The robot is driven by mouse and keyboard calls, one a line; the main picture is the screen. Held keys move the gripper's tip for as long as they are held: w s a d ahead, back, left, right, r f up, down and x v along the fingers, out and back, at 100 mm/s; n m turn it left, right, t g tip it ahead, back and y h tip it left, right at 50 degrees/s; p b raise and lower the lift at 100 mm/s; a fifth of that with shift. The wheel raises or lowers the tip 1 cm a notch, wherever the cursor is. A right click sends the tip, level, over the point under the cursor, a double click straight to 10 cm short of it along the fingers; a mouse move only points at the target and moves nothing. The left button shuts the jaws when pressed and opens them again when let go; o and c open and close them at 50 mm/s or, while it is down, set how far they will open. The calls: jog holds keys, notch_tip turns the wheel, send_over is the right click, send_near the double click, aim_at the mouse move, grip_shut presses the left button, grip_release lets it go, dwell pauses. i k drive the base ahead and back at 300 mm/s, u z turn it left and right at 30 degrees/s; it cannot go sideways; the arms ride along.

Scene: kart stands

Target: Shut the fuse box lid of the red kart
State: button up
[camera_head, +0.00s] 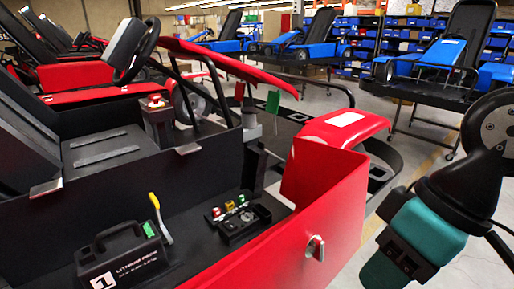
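The red kart (335,190) fills the middle and left of the view, with its side bay open to me. In the bay sits a small black fuse box (243,222) with red, yellow and green parts showing on its near left side. Its inside is exposed, so it stands open. A dark upright panel (254,165) rises just behind it; I cannot tell whether this is the lid. My arm shows at the right edge, well apart from the box. My gripper is outside the picture.
A black lithium battery pack (125,258) with a handle stands left of the fuse box, beside a yellow-handled lever (158,215). The red side panel, with a metal latch (315,247), stands between the bay and my arm. Blue karts (425,70) stand behind.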

aim_at(255, 159)
jog(key=u, duration=0.05)
jog(key=k, duration=0.5)
jog(key=z, duration=1.2)
jog(key=i, duration=0.65)
jog(key=u, duration=2.1)
